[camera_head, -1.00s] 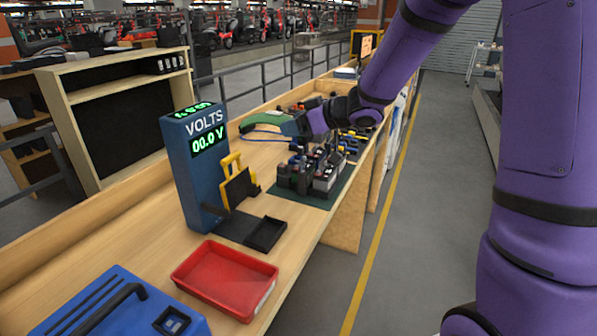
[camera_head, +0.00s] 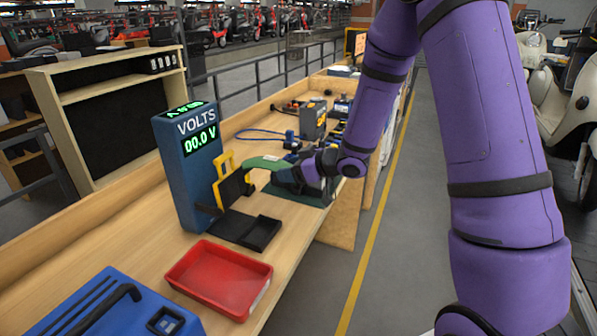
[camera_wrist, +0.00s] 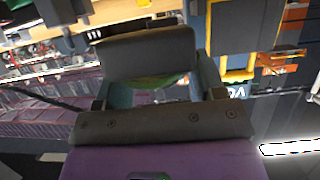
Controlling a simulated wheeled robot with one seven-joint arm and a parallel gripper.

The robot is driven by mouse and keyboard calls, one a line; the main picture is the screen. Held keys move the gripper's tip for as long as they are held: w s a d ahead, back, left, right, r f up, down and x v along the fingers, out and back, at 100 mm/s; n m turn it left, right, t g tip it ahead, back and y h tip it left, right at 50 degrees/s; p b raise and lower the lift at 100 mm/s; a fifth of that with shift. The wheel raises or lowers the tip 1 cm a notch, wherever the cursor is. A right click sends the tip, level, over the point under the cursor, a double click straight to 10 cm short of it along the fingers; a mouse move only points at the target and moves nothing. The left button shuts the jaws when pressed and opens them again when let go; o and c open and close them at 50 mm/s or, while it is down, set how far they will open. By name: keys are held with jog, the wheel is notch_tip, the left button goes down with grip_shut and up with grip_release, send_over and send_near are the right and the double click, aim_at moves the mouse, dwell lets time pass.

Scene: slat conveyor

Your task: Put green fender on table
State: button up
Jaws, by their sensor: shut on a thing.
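The green fender (camera_head: 264,163) is a curved piece held over the wooden table (camera_head: 112,238), just right of a yellow and black holder. My gripper (camera_head: 286,174) is shut on its right end, and the rest sticks out to the left. I cannot tell whether the fender touches the table or the things under it. In the wrist view, a green strip of the fender (camera_wrist: 152,82) shows between the grey jaws of my gripper (camera_wrist: 150,72); most of it is hidden there.
A blue volt meter (camera_head: 187,165) with the yellow and black holder (camera_head: 228,184) stands left of the fender. A black tray (camera_head: 260,233), red tray (camera_head: 220,279) and blue case (camera_head: 112,310) lie nearer. Cream scooters (camera_head: 550,105) stand at right.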

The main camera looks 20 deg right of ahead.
notch_tip(320, 180, down, 6)
jog(key=shift+f, duration=0.25)
notch_tip(320, 180, down, 3)
jog(key=shift+f, duration=0.1)
jog(key=shift+c, duration=1)
jog(key=shift+s+f, duration=0.15)
jog(key=shift+f, duration=0.2)
grip_shut()
jog(key=o, duration=1.3)
grip_release()
